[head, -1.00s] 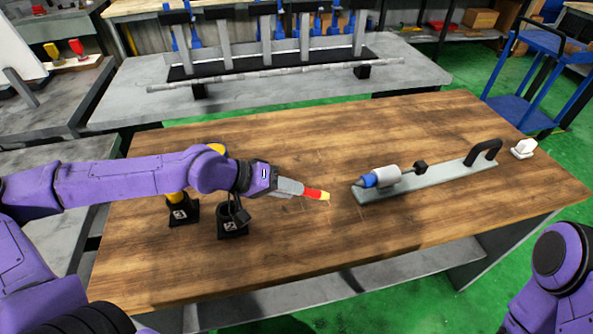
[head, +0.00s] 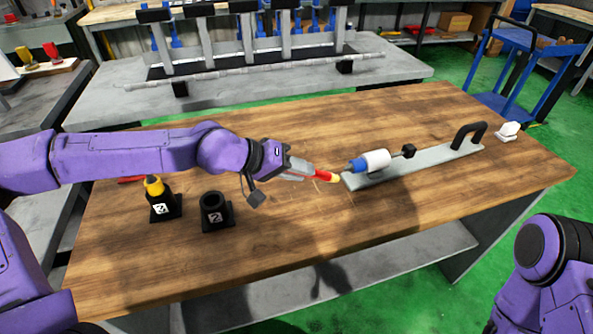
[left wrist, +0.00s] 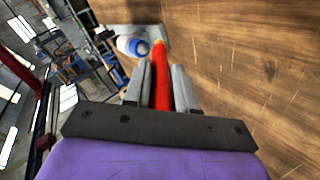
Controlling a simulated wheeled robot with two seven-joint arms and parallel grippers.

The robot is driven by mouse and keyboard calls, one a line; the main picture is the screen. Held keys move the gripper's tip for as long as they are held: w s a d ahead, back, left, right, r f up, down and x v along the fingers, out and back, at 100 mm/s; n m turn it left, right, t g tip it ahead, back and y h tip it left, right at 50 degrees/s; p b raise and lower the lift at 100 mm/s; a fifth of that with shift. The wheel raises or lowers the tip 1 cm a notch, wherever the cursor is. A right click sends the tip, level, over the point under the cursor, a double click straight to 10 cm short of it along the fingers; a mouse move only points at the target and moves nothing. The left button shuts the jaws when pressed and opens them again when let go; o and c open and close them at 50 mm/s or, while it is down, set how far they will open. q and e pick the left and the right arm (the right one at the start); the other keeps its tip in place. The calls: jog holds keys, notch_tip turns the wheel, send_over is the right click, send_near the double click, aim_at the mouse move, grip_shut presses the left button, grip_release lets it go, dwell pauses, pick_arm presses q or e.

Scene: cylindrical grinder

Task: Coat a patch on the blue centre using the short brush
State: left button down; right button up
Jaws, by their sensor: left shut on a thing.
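My left gripper (head: 309,172) is shut on a short brush (head: 328,176) with a red handle and yellow tip. The brush also shows in the left wrist view (left wrist: 160,75), between the fingers (left wrist: 160,85). Its tip points at the near left end of the grey fixture plate (head: 420,168). The blue centre (head: 357,165) sits at that end, joined to a white cylinder (head: 377,160). The brush tip is close to the blue centre, a little to its left and apparently apart from it. My right gripper is out of view; only part of that arm shows at lower right.
A black holder (head: 216,212) stands empty-looking on the wooden table (head: 290,240). Left of it another black holder (head: 163,207) carries a yellow-topped item (head: 153,186). A black handle (head: 470,137) rises from the plate. A white object (head: 508,130) sits at the far right.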

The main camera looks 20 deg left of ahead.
pick_arm(q)
jog(key=shift+w+d, duration=0.85)
jog(key=shift+d, duration=0.3)
dwell(0.5)
jog(key=r+p, duration=0.1)
jog(key=p, duration=0.1)
jog(key=w+r+p, duration=0.1)
jog(key=p, duration=0.1)
jog(key=a+r+p, duration=0.1)
jog(key=p, duration=0.1)
jog(key=shift+w+r, duration=0.15)
jog(key=shift+r, duration=0.1)
jog(key=f, duration=0.1)
jog(key=f+b, duration=0.1)
jog(key=s+d+f, duration=0.1)
jog(key=shift+d+f+b, duration=0.1)
jog(key=shift+f+b, duration=0.2)
jog(key=shift+s+r, duration=0.1)
